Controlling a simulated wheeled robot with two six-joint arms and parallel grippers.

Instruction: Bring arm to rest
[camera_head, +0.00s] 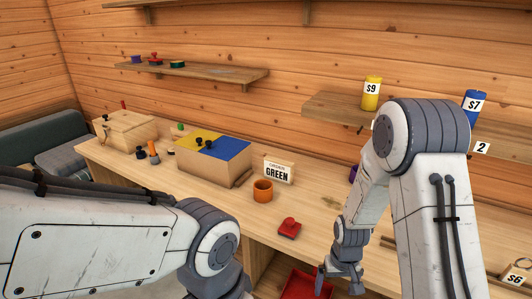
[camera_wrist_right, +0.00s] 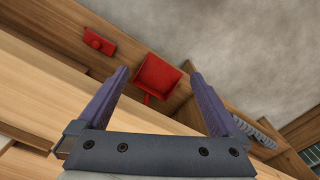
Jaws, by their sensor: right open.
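My right arm comes in at the right of the head view and bends down over the workbench (camera_head: 215,199). My right gripper (camera_head: 338,284) hangs at its front edge, beside a red tray (camera_head: 297,287). In the right wrist view the two purple fingers of my right gripper (camera_wrist_right: 160,82) are wide apart with nothing held between them. The red tray (camera_wrist_right: 158,72) shows beyond the fingertips. My left arm crosses the lower left of the head view; its gripper is out of the picture.
An orange cup (camera_head: 263,191), a red stamp-like block (camera_head: 289,228) and a GREEN sign (camera_head: 278,172) stand on the bench. Behind are a box with a yellow and blue top (camera_head: 212,166) and a wooden box (camera_head: 125,130). A shelf holds a yellow can (camera_head: 371,94) and a blue can (camera_head: 474,104).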

